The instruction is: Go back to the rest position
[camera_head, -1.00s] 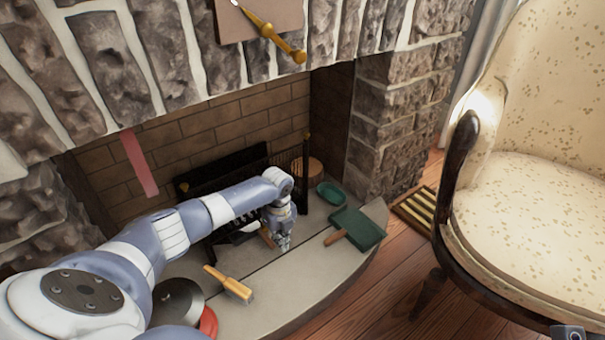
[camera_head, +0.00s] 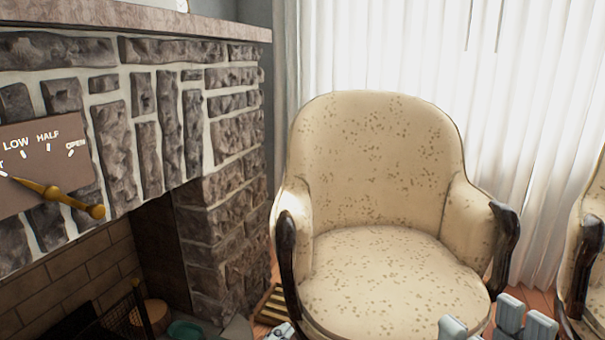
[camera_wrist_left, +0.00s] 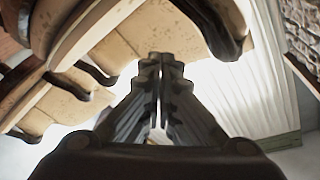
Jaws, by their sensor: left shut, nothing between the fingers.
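My left gripper (camera_wrist_left: 160,66) shows in the middle of the left wrist view, with its two dark fingers together and nothing between them. The patterned cream armchair and pale curtain appear behind it, turned over in that view. In the head view only a small piece of what may be the left gripper (camera_head: 281,331) shows at the bottom edge, in front of the armchair (camera_head: 375,170).
The stone fireplace (camera_head: 228,210) fills the left, with a lever dial plate (camera_head: 45,150) on it. A second chair (camera_head: 592,190) is cut off at the right edge. White curtains (camera_head: 500,110) hang behind. A patch of wooden floor shows between the chairs.

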